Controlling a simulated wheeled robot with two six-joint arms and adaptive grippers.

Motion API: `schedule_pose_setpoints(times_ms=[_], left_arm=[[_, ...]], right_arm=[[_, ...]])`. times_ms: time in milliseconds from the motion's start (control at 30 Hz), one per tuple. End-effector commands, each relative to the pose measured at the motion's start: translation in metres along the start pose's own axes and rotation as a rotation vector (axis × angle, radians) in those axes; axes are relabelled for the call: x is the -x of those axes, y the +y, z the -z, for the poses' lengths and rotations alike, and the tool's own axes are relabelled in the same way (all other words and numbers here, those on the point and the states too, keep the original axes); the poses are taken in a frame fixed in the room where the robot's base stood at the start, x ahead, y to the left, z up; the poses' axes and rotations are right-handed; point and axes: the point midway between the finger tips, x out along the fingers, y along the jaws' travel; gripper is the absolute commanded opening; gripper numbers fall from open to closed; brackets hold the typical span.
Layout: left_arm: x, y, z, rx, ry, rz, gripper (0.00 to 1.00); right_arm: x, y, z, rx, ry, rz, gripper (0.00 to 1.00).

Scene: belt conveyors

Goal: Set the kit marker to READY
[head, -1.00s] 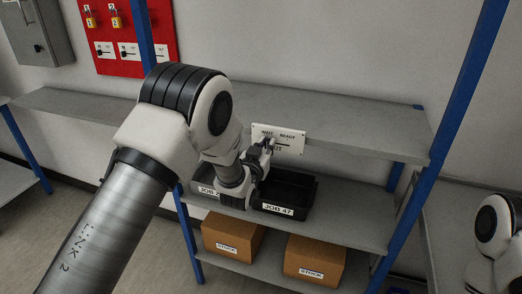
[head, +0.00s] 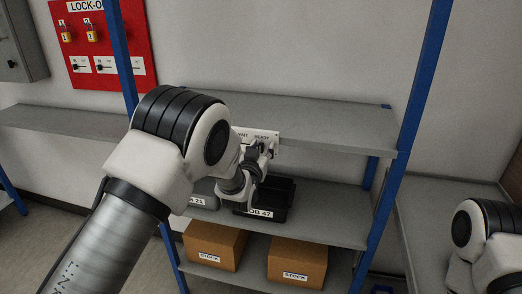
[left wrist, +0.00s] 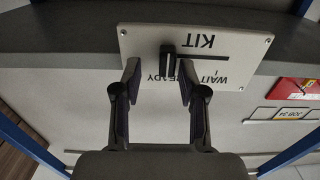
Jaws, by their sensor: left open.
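The white kit plate (head: 240,133) is on the front edge of the upper shelf, with WAIT at its left and READY at its right. It appears upside down in the left wrist view (left wrist: 140,40). There the black marker (left wrist: 167,58) stands at the READY end of the slot, its slot line running toward the WAIT side. My left gripper (head: 264,150) is at the plate's right part. In the left wrist view its fingers (left wrist: 158,67) are open, one on each side of the marker with visible gaps. My right gripper is out of view.
A black JOB 47 bin (head: 282,194) and a grey bin (head: 203,194) stand on the shelf below. Two STOCK boxes (head: 215,244) (head: 297,263) are lower down. Blue posts (head: 408,125) flank the shelves. A red lock-out board (head: 102,45) hangs at the left.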

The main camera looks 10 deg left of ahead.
Motion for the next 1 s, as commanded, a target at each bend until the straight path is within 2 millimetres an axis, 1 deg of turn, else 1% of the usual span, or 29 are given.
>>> schedule_pose_setpoints(times_ms=[67, 167, 267, 400, 500, 600, 733, 1000], left_arm=[[0.004, 0.0, 0.0, 0.0, -0.001, 0.0, 0.42], [0.017, 0.001, -0.001, -0.002, -0.003, 0.0, 0.42], [0.04, 0.002, -0.001, -0.003, -0.004, -0.001, 0.42], [0.077, 0.003, 0.0, -0.005, -0.003, -0.002, 0.42], [0.099, 0.004, 0.0, -0.005, -0.002, -0.003, 0.42], [0.113, 0.004, -0.001, -0.003, -0.002, -0.003, 0.42], [0.119, 0.004, 0.0, -0.003, 0.0, -0.002, 0.42], [0.119, 0.004, 0.0, -0.002, 0.0, -0.002, 0.42]], right_arm=[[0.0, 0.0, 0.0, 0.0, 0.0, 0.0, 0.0], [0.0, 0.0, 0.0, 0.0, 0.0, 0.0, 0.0], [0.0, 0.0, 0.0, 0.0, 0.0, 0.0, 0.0], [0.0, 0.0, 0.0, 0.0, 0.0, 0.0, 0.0], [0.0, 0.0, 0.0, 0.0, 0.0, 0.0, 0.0], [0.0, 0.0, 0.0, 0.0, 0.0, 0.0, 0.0], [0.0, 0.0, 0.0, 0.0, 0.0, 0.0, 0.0], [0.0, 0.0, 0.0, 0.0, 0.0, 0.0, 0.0]])
